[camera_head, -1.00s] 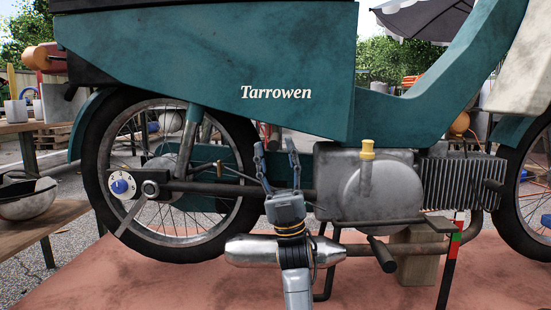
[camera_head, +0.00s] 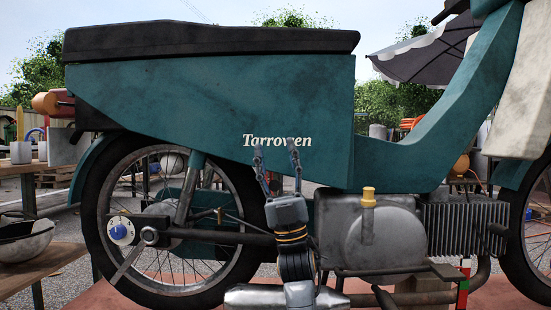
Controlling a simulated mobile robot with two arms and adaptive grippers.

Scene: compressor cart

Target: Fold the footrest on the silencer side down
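The teal Tarrowen motorbike (camera_head: 230,100) stands side-on. The silver silencer (camera_head: 247,297) lies low in the middle, partly behind my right arm and cut by the lower edge. My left gripper is not in view.
The grey engine (camera_head: 400,222) with a yellow cap (camera_head: 368,197) is right of my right gripper. The rear wheel (camera_head: 108,195) and a blue dial (camera_head: 118,232) are to the left. A red platform (camera_head: 105,297) lies underneath.

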